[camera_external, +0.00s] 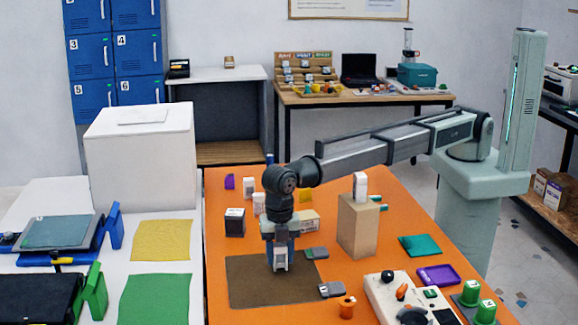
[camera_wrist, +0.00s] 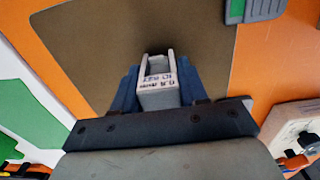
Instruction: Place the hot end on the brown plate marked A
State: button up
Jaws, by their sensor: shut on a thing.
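My gripper (camera_external: 281,257) points down over the brown plate (camera_external: 245,290) on the orange table. It is shut on a pale grey forked block, which shows between the dark blue fingers in the wrist view (camera_wrist: 158,97). The block has small upside-down lettering that I cannot read clearly, so I cannot tell if it is the hot end. The brown plate fills the middle of the wrist view (camera_wrist: 100,50). I see no letter A on it. The block appears over the plate; I cannot tell whether it touches it.
Two small grey pieces (camera_external: 316,253) (camera_external: 331,290) lie at the plate's right edge. A tan box (camera_external: 358,226) with a white item on top stands behind right. A dark box (camera_external: 235,222) stands behind left. A white control panel (camera_external: 390,292) and orange knob-like piece (camera_external: 346,307) are right.

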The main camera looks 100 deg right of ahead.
aim_at(280, 244)
jog(key=shift+f, duration=0.1)
jog(key=o, duration=1.1)
notch_tip(280, 244, up, 12)
jog(key=shift+r, duration=0.1)
